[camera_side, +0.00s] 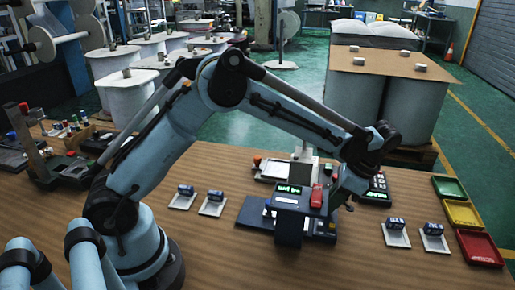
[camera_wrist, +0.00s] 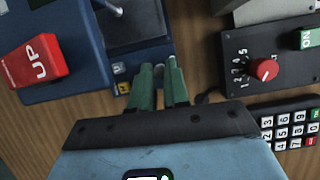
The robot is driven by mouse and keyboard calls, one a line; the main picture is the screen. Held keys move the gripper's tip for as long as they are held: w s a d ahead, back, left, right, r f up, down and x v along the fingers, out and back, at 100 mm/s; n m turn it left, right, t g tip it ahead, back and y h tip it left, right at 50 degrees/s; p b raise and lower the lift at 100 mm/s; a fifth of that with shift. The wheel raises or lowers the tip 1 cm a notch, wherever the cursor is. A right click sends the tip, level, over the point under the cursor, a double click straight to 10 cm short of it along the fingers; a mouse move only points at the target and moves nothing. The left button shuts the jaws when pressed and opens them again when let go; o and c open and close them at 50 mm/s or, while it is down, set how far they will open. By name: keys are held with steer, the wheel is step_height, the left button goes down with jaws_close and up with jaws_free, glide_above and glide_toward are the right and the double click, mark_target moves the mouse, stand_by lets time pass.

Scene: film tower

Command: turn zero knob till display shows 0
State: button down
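In the wrist view my gripper (camera_wrist: 161,72) has two green fingers with what looks like a narrow gap between them, and I see nothing held there. My wrist hides part of the device.
A red UP lever or key (camera_wrist: 34,62) is on the blue device, at the left. A green ON switch (camera_wrist: 310,39) and a keypad (camera_wrist: 292,128) lie at the right. Small blocks on white plates (camera_side: 397,232) and coloured trays (camera_side: 462,213) stand along the table.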

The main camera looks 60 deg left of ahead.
steer(key=shift+n, duration=0.3)
steer(key=n, duration=0.2)
steer(key=n+g+h, duration=0.1)
steer(key=n, duration=0.1)
steer(key=shift+w+a+n+h, duration=0.1)
steer(key=shift+a+n+h, duration=0.05)
steer(key=shift+n+h, duration=0.15)
steer(key=n, duration=0.2)
steer(key=n+h, duration=0.1)
steer(key=n, duration=0.1)
steer(key=shift+a+h, duration=0.15)
steer(key=shift+h, duration=0.15)
steer(key=shift+n, duration=0.3)
steer(key=c, duration=1.1)
jaws_free()
